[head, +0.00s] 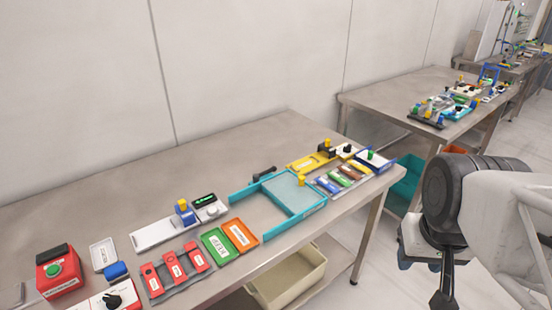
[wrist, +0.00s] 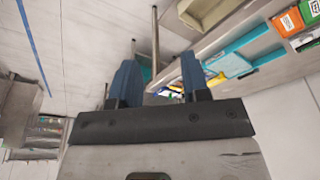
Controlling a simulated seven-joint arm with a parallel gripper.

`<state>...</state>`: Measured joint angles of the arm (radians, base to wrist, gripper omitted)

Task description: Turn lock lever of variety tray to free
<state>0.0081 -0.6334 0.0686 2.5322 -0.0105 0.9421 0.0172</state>
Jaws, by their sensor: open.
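A grey tray with several coloured bars (head: 334,187) lies near the right end of the near table; it may be the variety tray, though no label is readable. A teal frame (head: 268,228) with a pale panel lies left of it. A black handle (head: 265,173) shows at the frame's back and a yellow knob (head: 301,180) at its right. I cannot tell which part is the lock lever. My gripper (wrist: 160,78) has two blue fingers, apart and empty, in the wrist view. It is away from the table-top items, touching none.
The near table (head: 180,190) also holds a red box with a green button (head: 61,271), red blocks (head: 173,269) and green and orange bins (head: 239,235). A beige bin (head: 285,280) sits below. Another cluttered table (head: 385,92) stands behind. Floor at right is clear.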

